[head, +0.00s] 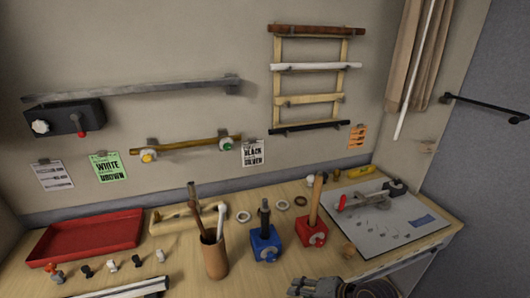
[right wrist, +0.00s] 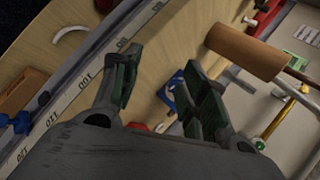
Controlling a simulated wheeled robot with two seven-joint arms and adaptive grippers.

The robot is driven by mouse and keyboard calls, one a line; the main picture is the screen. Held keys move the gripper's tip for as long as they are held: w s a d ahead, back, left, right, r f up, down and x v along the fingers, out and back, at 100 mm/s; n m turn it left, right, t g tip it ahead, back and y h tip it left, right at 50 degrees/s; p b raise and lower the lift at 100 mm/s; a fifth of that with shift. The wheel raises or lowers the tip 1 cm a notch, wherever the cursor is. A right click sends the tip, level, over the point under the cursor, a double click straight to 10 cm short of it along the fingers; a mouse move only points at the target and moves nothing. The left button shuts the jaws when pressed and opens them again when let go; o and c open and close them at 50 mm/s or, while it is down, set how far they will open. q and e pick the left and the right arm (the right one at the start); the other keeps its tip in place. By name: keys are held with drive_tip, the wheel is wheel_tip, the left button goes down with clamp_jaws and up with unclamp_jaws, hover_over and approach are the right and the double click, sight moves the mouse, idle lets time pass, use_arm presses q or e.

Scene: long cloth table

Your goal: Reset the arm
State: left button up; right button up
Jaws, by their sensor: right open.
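My right gripper (head: 312,287) shows at the bottom edge of the head view, low over the front of the table. In the right wrist view its two dark fingers (right wrist: 165,88) are spread apart with nothing between them. Part of a blue block shows beyond the fingers (right wrist: 172,90), and a bit of red is partly hidden behind the gripper. My left gripper is in neither view.
The wooden table holds a red tray (head: 88,236), a brown cup (head: 214,258) with sticks, a blue block (head: 265,245), a red block (head: 311,231) and a white board (head: 385,228). Several small knobs stand at front left. Racks and rails hang on the wall.

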drive_tip(key=s+d+f+n+g+h, duration=0.2)
drive_tip(key=s+d+f+n+h, duration=0.1)
drive_tip(key=s+d+n+h, duration=0.6)
drive_tip(key=s+d+f+g+y, duration=0.1)
drive_tip(key=s+f, duration=0.1)
drive_tip(key=f, duration=1.4)
drive_tip(key=s+d+f+y, duration=0.1)
drive_tip(key=s+f, duration=0.1)
drive_tip(key=f, duration=1.4)
drive_tip(key=s+d+f, duration=0.2)
drive_tip(key=s+f, duration=0.8)
drive_tip(key=s, duration=0.1)
drive_tip(key=s+d+f+g, duration=0.1)
drive_tip(key=s+d+f, duration=0.1)
drive_tip(key=s+f, duration=0.8)
drive_tip(key=shift+s+d+f+h, duration=0.2)
drive_tip(key=shift+s+f+h, duration=0.1)
drive_tip(key=shift+s+f, duration=0.15)
